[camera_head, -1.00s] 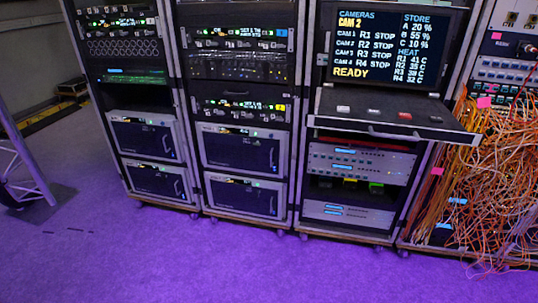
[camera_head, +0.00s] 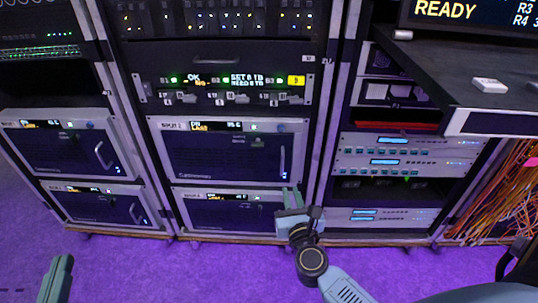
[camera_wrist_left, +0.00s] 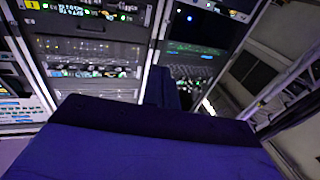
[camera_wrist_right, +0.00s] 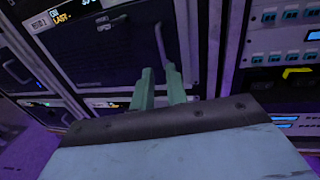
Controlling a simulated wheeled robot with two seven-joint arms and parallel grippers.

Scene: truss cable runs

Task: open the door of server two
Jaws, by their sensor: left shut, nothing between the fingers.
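Several dark server doors with light frames show in the head view: upper middle (camera_head: 225,150), lower middle (camera_head: 225,212), upper left (camera_head: 60,148) and lower left (camera_head: 95,205). All look shut. Their labels are too small to tell surely which is server two. The upper middle door has a vertical handle (camera_head: 283,162) at its right side; a handle (camera_wrist_right: 161,45) also shows in the right wrist view. My right gripper (camera_head: 292,198) is open and empty, just below and in front of that handle, its fingers (camera_wrist_right: 160,87) pointing at the door. My left gripper (camera_head: 58,280) is shut and empty, low at the left.
A pulled-out shelf (camera_head: 450,80) juts forward at the right, above rack units with blue displays (camera_head: 400,150). Orange cables (camera_head: 505,195) hang at the far right. The purple floor (camera_head: 170,270) before the racks is clear.

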